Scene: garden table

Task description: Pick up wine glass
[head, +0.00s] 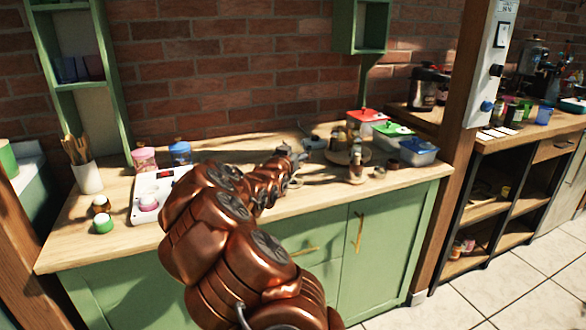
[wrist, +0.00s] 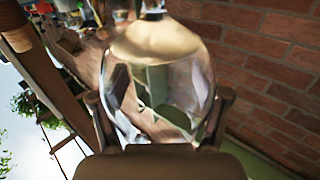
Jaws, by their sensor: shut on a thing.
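The wine glass (wrist: 158,85) is clear and fills the middle of the wrist view, with its rounded bowl between the two fingers of my gripper (wrist: 158,97). The fingers are shut on the bowl, one on each side. In the head view my gripper (head: 291,156) is over the back middle of the wooden counter. The glass is hard to make out there, small and partly hidden by my arm.
Right of my gripper stand a round wooden stand with small jars (head: 356,172) and lidded containers (head: 394,130). A white appliance (head: 153,192), pink and blue jars (head: 180,152) and a utensil cup (head: 88,178) are at left. The counter (head: 240,150) meets a brick wall.

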